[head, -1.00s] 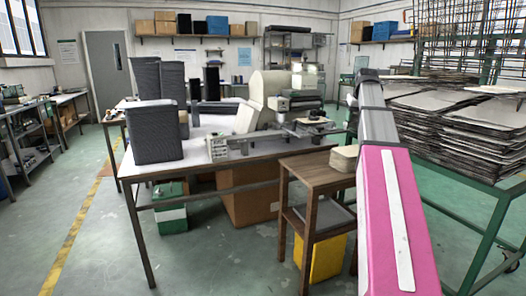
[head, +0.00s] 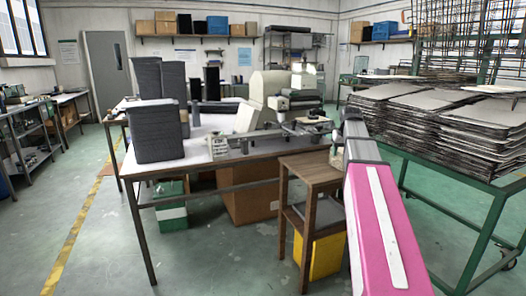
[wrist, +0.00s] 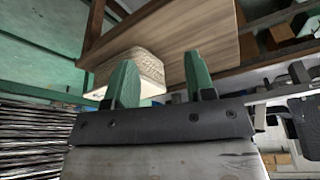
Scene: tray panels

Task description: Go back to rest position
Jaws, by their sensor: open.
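My gripper (wrist: 161,72) shows in the wrist view with its two green fingers wide apart and nothing held between them. A cream-coloured block (wrist: 149,66) with a patterned side lies on a wooden tabletop (wrist: 195,35) beyond the fingers, partly hidden by the left one. In the head view my pink arm reaches up from the lower right toward the small wooden side table (head: 308,170). The arm hides most of that table's right side, and I cannot make out the gripper there.
A long worktable (head: 215,168) with stacks of dark trays (head: 155,130) and a machine stands left of the side table. A green-framed cart (head: 440,170) piled with flat panels (head: 425,110) stands close on the right. Open floor lies at the left.

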